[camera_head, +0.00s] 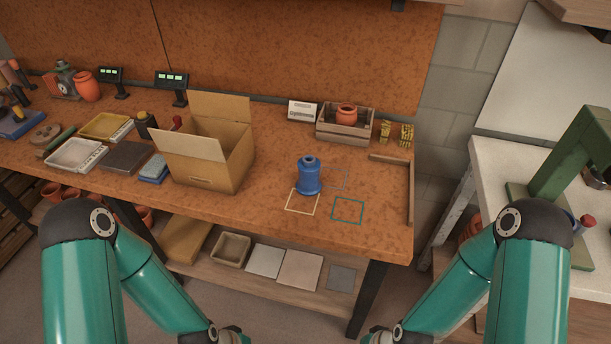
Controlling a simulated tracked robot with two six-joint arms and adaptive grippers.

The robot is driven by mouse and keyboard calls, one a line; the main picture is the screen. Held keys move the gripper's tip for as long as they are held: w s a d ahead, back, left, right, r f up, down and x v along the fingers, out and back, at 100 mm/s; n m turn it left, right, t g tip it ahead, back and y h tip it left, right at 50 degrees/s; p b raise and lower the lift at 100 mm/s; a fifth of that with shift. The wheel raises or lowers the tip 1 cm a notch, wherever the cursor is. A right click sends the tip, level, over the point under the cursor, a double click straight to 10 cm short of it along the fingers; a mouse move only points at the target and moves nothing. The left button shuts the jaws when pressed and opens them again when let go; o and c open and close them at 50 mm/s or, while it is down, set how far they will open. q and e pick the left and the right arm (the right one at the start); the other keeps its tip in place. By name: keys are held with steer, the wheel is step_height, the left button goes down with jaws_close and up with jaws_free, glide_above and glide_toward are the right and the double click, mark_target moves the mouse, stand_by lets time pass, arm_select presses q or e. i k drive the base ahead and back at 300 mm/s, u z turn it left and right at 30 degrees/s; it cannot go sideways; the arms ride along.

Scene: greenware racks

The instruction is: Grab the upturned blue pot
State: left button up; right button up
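The blue pot (308,177) stands on the brown workbench, right of the open cardboard box. Its wide end is down and its narrow end is up. It stands at the back edge of a cream outlined square (302,201) on the bench top. Nothing touches it from above. My two teal arms come in at the lower left and lower right and run down out of the bottom of the picture.
The open cardboard box (205,160) stands left of the pot. A wooden crate (342,128) with an orange pot (346,113) is behind it. A teal outlined square (348,210) lies to the right, on clear bench. A low wooden strip (411,193) edges the bench's right side.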

mark_target(308, 183)
steer(key=u, duration=1.6)
steer(key=i, duration=0.1)
steer(key=z, duration=3.3)
steer(key=k, duration=1.1)
steer(key=u, duration=1.65)
steer(key=i, duration=1)
